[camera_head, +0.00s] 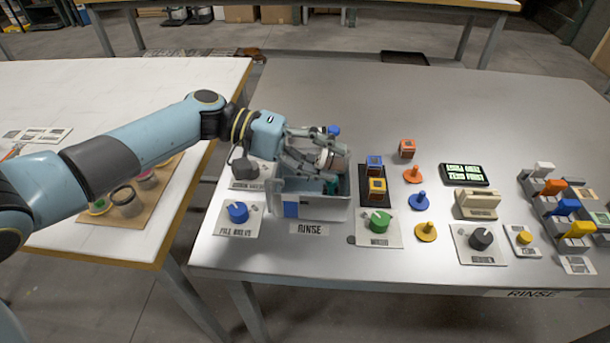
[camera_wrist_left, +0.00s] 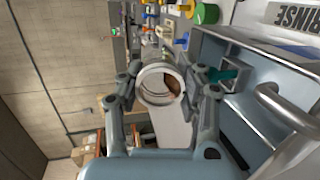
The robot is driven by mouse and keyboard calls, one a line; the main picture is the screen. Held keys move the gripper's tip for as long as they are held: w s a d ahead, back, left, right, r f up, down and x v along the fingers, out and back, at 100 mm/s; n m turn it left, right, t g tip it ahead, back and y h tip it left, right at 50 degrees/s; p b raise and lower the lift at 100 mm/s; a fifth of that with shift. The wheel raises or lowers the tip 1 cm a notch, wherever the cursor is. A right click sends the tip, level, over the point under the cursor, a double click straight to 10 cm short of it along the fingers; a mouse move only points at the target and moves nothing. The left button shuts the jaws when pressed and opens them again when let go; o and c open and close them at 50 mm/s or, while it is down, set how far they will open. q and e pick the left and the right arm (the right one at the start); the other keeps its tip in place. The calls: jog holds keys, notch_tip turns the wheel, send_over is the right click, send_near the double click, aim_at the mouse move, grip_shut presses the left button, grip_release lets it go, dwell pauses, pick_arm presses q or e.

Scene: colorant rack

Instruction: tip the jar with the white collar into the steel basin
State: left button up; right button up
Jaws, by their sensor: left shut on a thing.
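My left gripper (camera_head: 316,152) is shut on the jar with the white collar (camera_wrist_left: 160,84) and holds it above the steel basin (camera_head: 325,212). In the left wrist view the jar lies between the two fingers, its round white-rimmed mouth facing the camera, with brown inside. In the head view the jar (camera_head: 336,162) is partly hidden by the fingers and looks tilted. The basin's wall (camera_wrist_left: 212,48) also shows at the right in the wrist view, with a teal thing inside. Whether anything is pouring out cannot be seen. My right gripper is out of view.
Several jars with coloured collars stand on a brown board (camera_head: 150,222) on the left white table. Right of the basin are a green knob (camera_head: 380,220), blue and orange blocks, discs and a rack of coloured levers (camera_head: 560,215). A blue knob (camera_head: 238,212) sits left of the basin.

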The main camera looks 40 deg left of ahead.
pick_arm(q)
jog(key=shift+s+a+h+b, duration=0.2)
jog(key=shift+a+h+b, duration=0.25)
jog(key=shift+b, duration=0.55)
jog(key=shift+s+r+t+h+b, duration=0.15)
jog(key=shift+t+h+b, duration=0.6)
jog(key=shift+b, duration=0.9)
jog(key=shift+a+r+h+b, duration=0.1)
jog(key=shift+r+h+b, duration=0.2)
